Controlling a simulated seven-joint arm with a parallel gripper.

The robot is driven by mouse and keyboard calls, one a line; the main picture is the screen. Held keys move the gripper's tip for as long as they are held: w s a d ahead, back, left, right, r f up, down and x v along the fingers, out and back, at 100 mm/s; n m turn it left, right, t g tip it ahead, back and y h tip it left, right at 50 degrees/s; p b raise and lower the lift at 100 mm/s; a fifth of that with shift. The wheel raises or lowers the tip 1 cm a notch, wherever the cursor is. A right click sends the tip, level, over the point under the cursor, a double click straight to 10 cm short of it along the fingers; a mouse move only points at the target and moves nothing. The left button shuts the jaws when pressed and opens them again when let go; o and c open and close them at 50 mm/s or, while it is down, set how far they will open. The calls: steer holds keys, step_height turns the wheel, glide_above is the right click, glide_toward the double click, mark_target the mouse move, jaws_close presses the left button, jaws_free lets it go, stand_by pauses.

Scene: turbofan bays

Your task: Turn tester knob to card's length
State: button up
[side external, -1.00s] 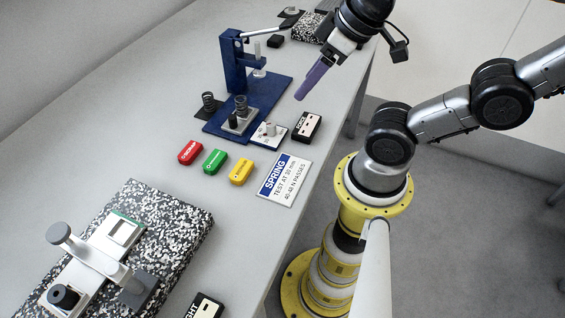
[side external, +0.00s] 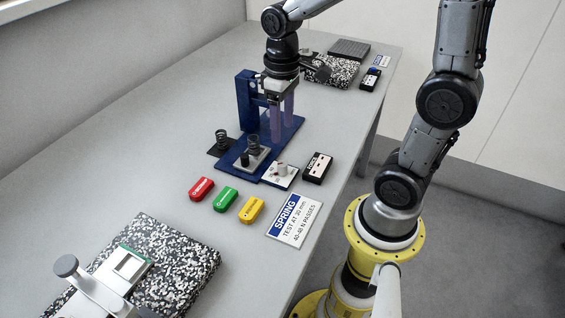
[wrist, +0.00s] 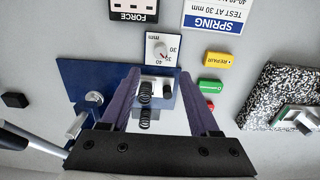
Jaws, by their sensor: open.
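The white SPRING card (side external: 293,221) lies flat at the table's right edge and reads "TEST AT 30 mm, 40-48 N PASSES"; it also shows in the wrist view (wrist: 215,14). The blue tester (side external: 245,100) stands behind it. Its pale round knob (side external: 282,169) sits on a small white dial plate marked 30, 35, 40 mm, seen in the wrist view (wrist: 159,50). A red pointer shows on the knob, but its exact reading is too small to tell. My gripper (side external: 282,138) is open and empty, pointing down above the tester base, behind the knob and not touching it.
A FORCE display (side external: 317,168) stands right beside the dial plate. Dark coil springs (side external: 254,142) stand near the tester's front. Red (side external: 201,189), green (side external: 225,199) and yellow (side external: 252,210) labelled blocks lie in front. A speckled slab (side external: 180,265) fills the near left.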

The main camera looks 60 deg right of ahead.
mark_target(282, 163)
step_height(282, 163, down, 12)
stand_by(0.4)
steer(key=shift+c, duration=0.2)
jaws_close()
